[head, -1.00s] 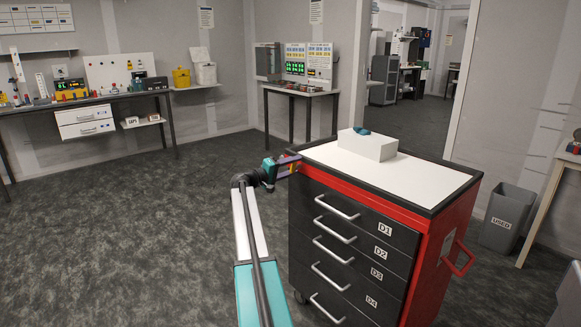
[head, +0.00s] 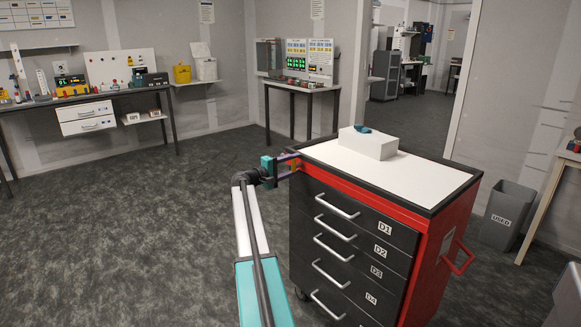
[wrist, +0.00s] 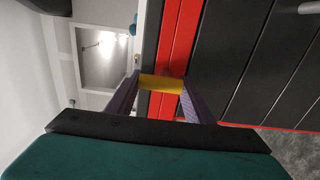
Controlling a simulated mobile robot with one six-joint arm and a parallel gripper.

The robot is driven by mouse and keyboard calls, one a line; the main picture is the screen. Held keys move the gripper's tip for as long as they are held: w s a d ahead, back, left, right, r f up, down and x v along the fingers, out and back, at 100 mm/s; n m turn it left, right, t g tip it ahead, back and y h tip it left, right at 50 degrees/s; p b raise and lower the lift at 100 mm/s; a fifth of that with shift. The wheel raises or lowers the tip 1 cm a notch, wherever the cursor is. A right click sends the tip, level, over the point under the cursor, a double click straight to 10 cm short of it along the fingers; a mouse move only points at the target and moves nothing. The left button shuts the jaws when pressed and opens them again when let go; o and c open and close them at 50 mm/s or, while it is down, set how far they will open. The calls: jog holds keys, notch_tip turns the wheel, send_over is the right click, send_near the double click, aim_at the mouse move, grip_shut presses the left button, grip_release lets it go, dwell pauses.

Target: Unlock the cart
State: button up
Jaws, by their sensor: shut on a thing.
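The cart (head: 432,262) is red with black drawers and a white top, and stands right of the middle in the head view. My gripper (head: 289,166) is at its top left front corner, by the upper edge of the drawer front. In the wrist view the purple fingers of my gripper (wrist: 161,88) are shut on a small yellow piece (wrist: 161,82). The yellow piece lies against the cart's red strip (wrist: 185,45), and I take it for the lock's handle or key. How it joins the cart is hidden.
A white box (head: 368,144) with a small blue thing on it stands on the cart top. The drawers have silver handles (head: 337,206). A grey bin (head: 507,215) stands to the right. The floor at left is clear.

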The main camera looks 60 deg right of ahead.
jog(key=o, duration=1)
jog(key=shift+a, duration=0.1)
jog(key=shift+o, duration=0.2)
jog(key=shift+a, duration=0.15)
jog(key=v, duration=1.3)
jog(key=shift+a+b, duration=0.2)
jog(key=shift+b, duration=0.1)
jog(key=shift+w, duration=0.2)
